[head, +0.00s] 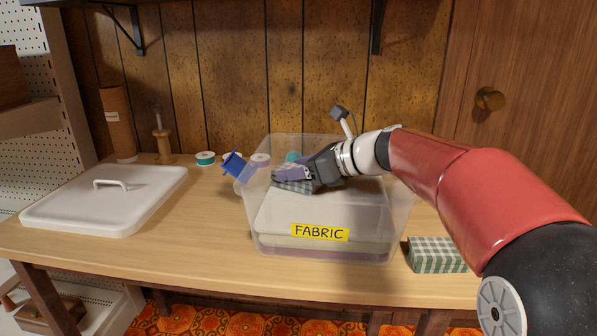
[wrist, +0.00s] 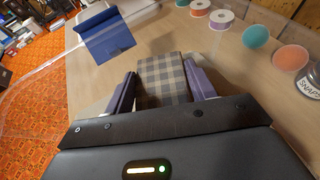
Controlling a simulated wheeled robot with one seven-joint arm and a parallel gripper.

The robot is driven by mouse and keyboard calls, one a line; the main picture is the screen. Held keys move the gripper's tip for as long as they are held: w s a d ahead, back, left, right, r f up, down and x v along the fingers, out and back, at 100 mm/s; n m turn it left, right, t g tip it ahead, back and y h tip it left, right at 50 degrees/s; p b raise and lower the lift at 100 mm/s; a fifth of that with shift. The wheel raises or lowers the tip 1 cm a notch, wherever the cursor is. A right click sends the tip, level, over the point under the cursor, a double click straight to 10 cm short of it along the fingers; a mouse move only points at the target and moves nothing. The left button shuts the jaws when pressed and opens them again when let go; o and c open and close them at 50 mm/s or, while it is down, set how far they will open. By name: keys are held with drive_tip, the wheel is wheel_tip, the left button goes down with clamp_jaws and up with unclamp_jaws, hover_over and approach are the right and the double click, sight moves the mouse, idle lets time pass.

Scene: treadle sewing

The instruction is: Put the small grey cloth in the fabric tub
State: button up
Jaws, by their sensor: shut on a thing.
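The small grey checked cloth (head: 293,187) is a folded block, held between the purple fingers of my gripper (head: 287,175). In the wrist view the cloth (wrist: 165,75) sits between both fingers (wrist: 162,88). The clear fabric tub (head: 256,222), with a yellow FABRIC label (head: 320,232), stands on the table. My gripper and the cloth are at the tub's mouth, toward its left side. How far below the rim they are is hard to tell. Folded pale fabric (head: 320,212) lies inside the tub.
A white lid (head: 105,198) lies on the table at the left. A green checked cloth (head: 437,255) lies right of the tub. A blue object (head: 234,164) is by the tub's back left. Thread spools (head: 205,158) and a wooden stand (head: 162,145) are behind.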

drive_tip(key=shift+f, duration=0.2)
drive_tip(key=o, duration=1)
drive_tip(key=shift+c, duration=0.2)
drive_tip(key=shift+r, duration=0.1)
drive_tip(key=shift+d+r, duration=0.15)
drive_tip(key=shift+d, duration=0.05)
drive_tip(key=v, duration=0.7)
drive_tip(key=shift+s, duration=0.15)
